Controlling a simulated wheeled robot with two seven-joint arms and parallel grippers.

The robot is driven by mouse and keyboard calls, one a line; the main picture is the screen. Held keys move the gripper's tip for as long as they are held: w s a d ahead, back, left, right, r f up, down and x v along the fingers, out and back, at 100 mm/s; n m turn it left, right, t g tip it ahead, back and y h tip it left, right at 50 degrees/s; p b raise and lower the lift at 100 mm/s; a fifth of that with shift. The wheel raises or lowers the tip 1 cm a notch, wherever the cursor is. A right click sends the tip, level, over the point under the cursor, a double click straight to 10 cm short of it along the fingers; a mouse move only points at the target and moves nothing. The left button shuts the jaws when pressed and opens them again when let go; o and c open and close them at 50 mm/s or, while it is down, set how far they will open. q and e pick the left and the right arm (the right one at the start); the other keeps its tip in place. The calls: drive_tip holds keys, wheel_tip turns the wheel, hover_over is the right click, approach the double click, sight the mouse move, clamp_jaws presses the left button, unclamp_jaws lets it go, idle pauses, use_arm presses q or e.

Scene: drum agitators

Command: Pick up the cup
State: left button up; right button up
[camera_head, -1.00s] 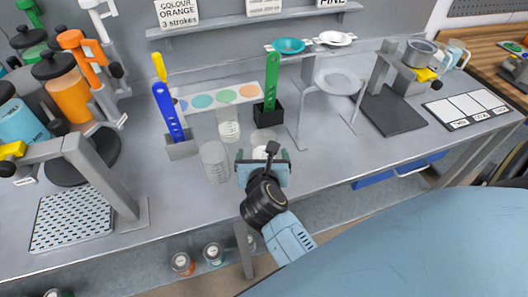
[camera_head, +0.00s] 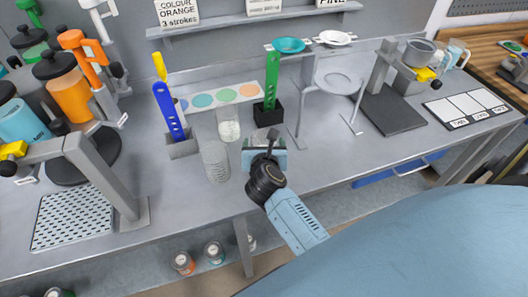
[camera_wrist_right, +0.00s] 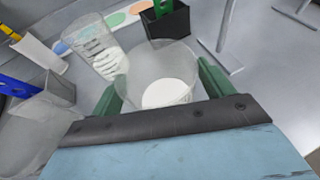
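A clear cup with white contents (camera_wrist_right: 165,92) stands on the grey bench between the two green fingers of my right gripper (camera_wrist_right: 160,90) in the right wrist view. The fingers lie on either side of the cup, close to its walls. I see no clear grip on it, and the gripper looks open. In the head view my right gripper (camera_head: 265,147) hides most of this cup. A second clear cup with white contents (camera_head: 228,126) stands behind and to the left. A third clear cup (camera_head: 215,162) stands nearer the front edge. My left gripper is not in view.
A blue strip in a grey holder (camera_head: 182,149) stands left of the cups. A green strip in a black holder (camera_head: 268,112) stands behind my right gripper. A grey stand with a round ring (camera_head: 338,83) is to the right. Free bench lies right of the gripper.

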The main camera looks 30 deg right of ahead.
drive_tip(key=c, duration=0.7)
drive_tip(key=shift+c, duration=0.8)
drive_tip(key=shift+r, duration=0.15)
